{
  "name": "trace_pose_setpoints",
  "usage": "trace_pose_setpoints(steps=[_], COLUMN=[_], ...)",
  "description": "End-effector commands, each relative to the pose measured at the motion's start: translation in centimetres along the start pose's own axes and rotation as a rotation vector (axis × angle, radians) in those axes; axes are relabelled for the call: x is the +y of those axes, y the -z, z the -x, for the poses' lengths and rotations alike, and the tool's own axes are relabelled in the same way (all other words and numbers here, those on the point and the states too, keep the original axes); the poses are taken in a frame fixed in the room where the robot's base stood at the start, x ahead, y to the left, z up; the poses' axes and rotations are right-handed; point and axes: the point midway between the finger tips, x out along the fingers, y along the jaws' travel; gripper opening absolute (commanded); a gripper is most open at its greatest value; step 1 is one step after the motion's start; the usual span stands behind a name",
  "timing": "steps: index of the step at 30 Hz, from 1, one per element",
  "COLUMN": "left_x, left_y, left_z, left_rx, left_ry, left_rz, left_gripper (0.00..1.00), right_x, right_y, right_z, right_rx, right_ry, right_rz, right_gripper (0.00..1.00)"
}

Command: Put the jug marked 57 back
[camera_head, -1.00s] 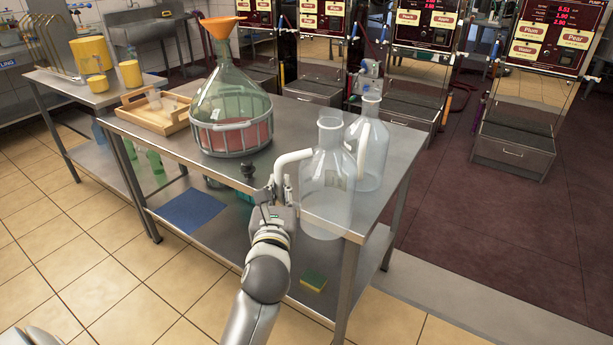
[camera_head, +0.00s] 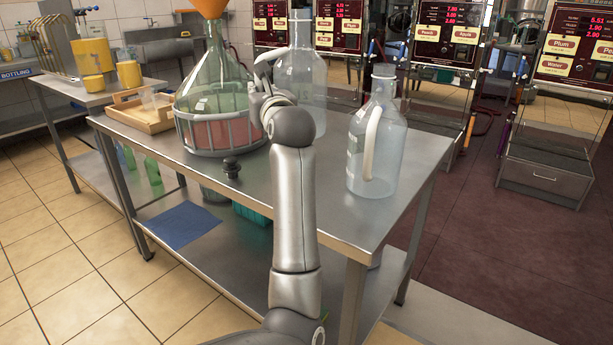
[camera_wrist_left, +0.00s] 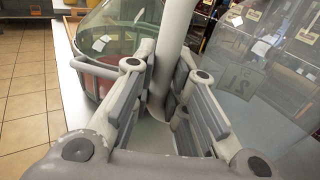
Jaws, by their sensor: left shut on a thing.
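A clear jug (camera_head: 307,75) with a pale handle is upright behind my left arm, to the right of the big green carboy. My left gripper (camera_head: 262,88) is shut on its handle (camera_wrist_left: 169,50); my own wrist partly hides the fingers in the head view. A second clear jug (camera_head: 398,150) with a white handle stands on the table's right part. My right gripper is not in view.
The green carboy (camera_head: 207,88) with an orange funnel (camera_head: 208,7) sits in a grey rack on the steel table (camera_head: 330,215). A wooden tray (camera_head: 140,112) lies left of it, and a black knob (camera_head: 232,168) near the front edge. The table's front right is clear. Pump machines line the back.

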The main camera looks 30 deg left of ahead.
Motion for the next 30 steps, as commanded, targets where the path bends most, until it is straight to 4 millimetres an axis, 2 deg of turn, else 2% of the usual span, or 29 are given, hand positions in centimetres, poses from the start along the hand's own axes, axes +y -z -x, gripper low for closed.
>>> trace_pose_setpoints(steps=[3,9,16,18,21,25,30], left_x=[0.1,0.2,0.2,0.2,0.2,0.2,0.2], left_y=[0.7,4.3,6.6,7.8,9.0,9.7,9.7], left_z=[-0.2,-0.2,-0.2,-0.2,-0.2,-0.2,-0.2], left_rx=[0.001,0.001,-0.002,0.0,0.0,-0.003,-0.003], left_ry=[-0.004,-0.005,-0.004,-0.004,-0.004,-0.003,-0.003], left_rz=[-0.001,-0.004,0.0,-0.003,-0.001,0.001,0.002], left_gripper=[0.0,0.0,0.0,0.0,0.0,0.0,0.0], right_x=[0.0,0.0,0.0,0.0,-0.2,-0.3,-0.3], right_y=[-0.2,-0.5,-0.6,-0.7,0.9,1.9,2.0], right_z=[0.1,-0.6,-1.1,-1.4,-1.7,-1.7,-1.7], right_rx=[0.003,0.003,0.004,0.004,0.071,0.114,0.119], right_ry=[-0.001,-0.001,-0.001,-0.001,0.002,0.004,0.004], right_rz=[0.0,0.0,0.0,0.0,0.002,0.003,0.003], right_gripper=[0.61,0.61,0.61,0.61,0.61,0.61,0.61])
